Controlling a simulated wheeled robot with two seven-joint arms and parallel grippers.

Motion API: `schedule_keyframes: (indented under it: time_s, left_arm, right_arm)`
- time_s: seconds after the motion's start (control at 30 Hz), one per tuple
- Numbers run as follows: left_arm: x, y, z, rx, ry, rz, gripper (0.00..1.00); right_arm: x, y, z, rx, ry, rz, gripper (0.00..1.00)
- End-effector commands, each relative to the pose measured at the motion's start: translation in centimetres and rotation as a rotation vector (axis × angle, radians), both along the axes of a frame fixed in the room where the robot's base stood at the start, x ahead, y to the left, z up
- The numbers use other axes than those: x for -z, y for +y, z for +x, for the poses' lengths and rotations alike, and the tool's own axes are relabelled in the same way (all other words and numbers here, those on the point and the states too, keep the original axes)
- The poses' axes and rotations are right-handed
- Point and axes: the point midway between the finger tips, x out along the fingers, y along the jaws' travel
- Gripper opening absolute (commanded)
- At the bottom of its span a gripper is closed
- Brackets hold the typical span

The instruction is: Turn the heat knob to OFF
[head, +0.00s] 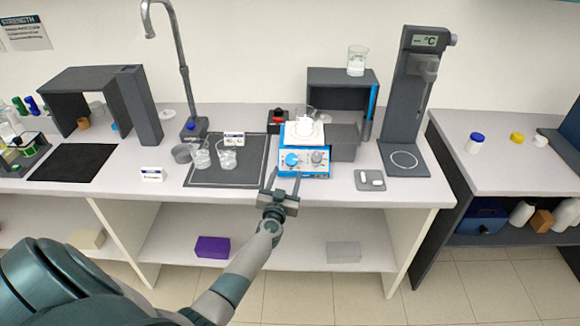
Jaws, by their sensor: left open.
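A blue and white hotplate stirrer (304,174) stands near the front edge of the bench, right of the dark mat. Its front panel has a blue knob (291,159) on the left and a grey knob (316,157) on the right. Their labels and settings are too small to read, so I cannot tell which is the heat knob. My left gripper (285,182) is open and empty, in front of and below the hotplate's left part, apart from both knobs. My right gripper is not in view.
Glass beakers (227,158) stand on the dark mat (205,176) to the left. A grey box (343,142) and a tall dark instrument with a °C display (405,110) stand to the right. A small grey tray (370,186) lies near the front edge.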

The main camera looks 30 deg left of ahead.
Motion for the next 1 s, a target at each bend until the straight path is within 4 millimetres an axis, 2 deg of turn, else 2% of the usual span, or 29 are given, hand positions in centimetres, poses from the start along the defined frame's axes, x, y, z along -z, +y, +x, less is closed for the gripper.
schedule_keyframes:
  time_s: [0.03, 0.2, 0.4, 0.83, 0.87, 1.0]
  left_arm:
    - [0.0, 0.5, 1.0, -0.001, -0.002, 0.003, 0.54]
    - [0.1, 1.5, 3.6, 0.0, 0.0, 0.003, 0.54]
    - [0.1, 2.2, 5.4, 0.0, 0.0, 0.001, 0.54]
    - [0.0, 2.5, 6.0, 0.0, 0.0, 0.001, 0.54]
    - [0.0, 2.5, 6.0, 0.0, 0.0, 0.001, 0.52]
    - [0.0, 2.5, 6.0, 0.0, 0.0, 0.001, 0.18]
  right_arm:
    - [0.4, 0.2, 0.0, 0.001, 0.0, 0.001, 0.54]
    - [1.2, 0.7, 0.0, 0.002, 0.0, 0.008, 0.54]
    - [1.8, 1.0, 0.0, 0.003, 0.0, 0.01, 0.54]
    - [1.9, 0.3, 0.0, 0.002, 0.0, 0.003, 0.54]
    - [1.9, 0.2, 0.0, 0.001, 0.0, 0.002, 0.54]
    - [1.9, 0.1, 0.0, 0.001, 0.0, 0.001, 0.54]
